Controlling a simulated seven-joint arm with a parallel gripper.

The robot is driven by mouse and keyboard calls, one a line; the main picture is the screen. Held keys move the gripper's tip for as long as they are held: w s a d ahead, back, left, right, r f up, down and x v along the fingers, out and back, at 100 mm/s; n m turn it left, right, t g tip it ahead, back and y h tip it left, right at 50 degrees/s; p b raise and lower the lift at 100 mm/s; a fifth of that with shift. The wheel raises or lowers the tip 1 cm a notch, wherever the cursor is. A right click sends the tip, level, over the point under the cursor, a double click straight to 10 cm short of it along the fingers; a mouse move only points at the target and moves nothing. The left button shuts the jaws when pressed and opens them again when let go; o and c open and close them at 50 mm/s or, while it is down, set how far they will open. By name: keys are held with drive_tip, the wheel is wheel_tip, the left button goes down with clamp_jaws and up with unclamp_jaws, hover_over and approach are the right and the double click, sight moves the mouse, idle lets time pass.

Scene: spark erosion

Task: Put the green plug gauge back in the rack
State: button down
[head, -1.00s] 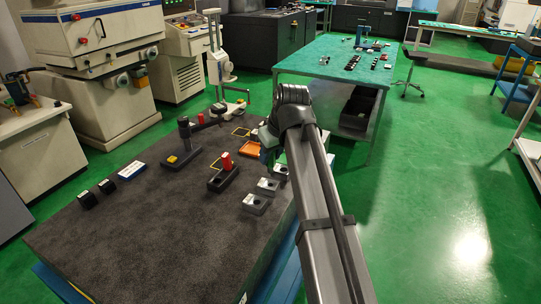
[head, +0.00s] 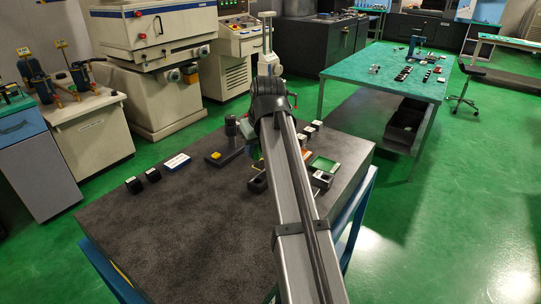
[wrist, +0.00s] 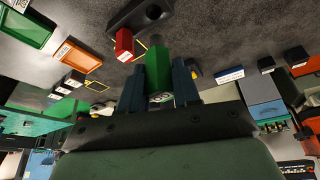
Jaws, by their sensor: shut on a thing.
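My gripper (wrist: 158,72) is shut on the green plug gauge (wrist: 158,78), with one dark finger on each side, in the wrist view. The black rack (wrist: 128,18) lies just beyond it, with a round open hole showing. A red plug gauge (wrist: 123,42) stands at the rack, left of the green one. The green gauge appears apart from the rack; its height above the table cannot be told. In the head view, the rack (head: 257,184) shows beside my arm, which hides the fingertips and most of the gauge.
A green tray (wrist: 30,28) and an orange tray (wrist: 82,53) lie left in the wrist view. A dark stand (head: 232,138), a white-blue box (head: 176,162) and black blocks (head: 134,185) lie left of my arm in the head view. The table's near left is clear.

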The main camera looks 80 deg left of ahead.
sight(258, 159)
drive_tip(key=shift+w+a+m, duration=0.15)
drive_tip(key=shift+m, duration=0.45)
drive_tip(key=shift+f, duration=0.1)
drive_tip(key=shift+f, duration=2.8)
drive_tip(key=shift+f, duration=1.2)
drive_tip(key=c, duration=0.7)
unclamp_jaws()
drive_tip(key=shift+c, duration=0.2)
drive_tip(key=v, duration=1.4)
